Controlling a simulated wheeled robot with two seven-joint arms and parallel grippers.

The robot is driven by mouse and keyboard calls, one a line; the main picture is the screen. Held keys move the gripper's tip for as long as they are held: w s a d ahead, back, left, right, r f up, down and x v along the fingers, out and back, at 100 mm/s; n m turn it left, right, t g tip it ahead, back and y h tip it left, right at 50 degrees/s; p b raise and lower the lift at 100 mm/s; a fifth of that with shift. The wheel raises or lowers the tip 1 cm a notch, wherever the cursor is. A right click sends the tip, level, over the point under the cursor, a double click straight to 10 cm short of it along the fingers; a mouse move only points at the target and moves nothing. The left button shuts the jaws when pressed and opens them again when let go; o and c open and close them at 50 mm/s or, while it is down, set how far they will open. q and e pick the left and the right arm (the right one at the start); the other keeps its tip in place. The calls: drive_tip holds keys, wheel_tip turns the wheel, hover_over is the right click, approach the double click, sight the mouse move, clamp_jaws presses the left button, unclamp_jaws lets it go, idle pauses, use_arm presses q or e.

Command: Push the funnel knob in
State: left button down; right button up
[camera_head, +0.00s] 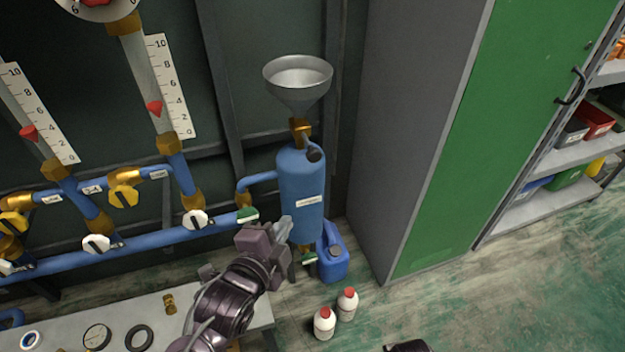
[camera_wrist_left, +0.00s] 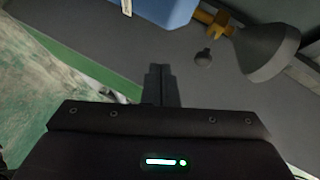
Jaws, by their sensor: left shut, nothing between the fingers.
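The grey metal funnel (camera_head: 298,82) stands on a brass fitting on top of the blue tank (camera_head: 301,190). The dark round funnel knob (camera_head: 314,154) sits on the brass valve just below the funnel. In the left wrist view the knob (camera_wrist_left: 203,58) is right of and above the fingers, apart from them, with the funnel (camera_wrist_left: 266,50) beyond it. My left gripper (camera_head: 284,226) is shut and empty, in front of the tank's lower half and below the knob. A dark part at the bottom edge of the head view may be my right arm; its gripper cannot be made out.
A blue pipe (camera_head: 150,240) with several valves runs left of the tank. A blue canister (camera_head: 332,255) and two white bottles with red caps (camera_head: 325,323) stand on the floor. A grey and green cabinet (camera_head: 440,150) stands right of the tank. A bench (camera_head: 190,305) is at lower left.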

use_arm(q)
wheel_tip(320, 180, up, 6)
drive_tip(key=s+d+m+t+h, duration=0.2)
drive_tip(key=m, duration=0.2)
drive_tip(key=shift+d+b, duration=0.25)
drive_tip(key=shift+b, duration=0.1)
use_arm(e)
drive_tip(key=shift+s+a+f, duration=0.1)
drive_tip(key=shift+s+f, duration=0.15)
drive_tip(key=shift+f, duration=0.35)
drive_tip(key=shift+s+a+f, duration=0.1)
drive_tip(key=shift+s+f, duration=0.15)
drive_tip(key=shift+f, duration=0.35)
use_arm(q)
drive_tip(key=shift+s, duration=0.1)
approach(320, 156)
drive_tip(key=w+d, duration=0.2)
drive_tip(key=d, duration=0.2)
drive_tip(key=w, duration=0.1)
drive_tip(key=w+a, duration=0.1)
drive_tip(key=w, duration=0.1)
drive_tip(key=shift+w+a, duration=0.15)
drive_tip(key=shift+a, duration=0.05)
use_arm(e)
drive_tip(key=shift+r, duration=0.2)
use_arm(q)
drive_tip(key=shift+w, duration=0.1)
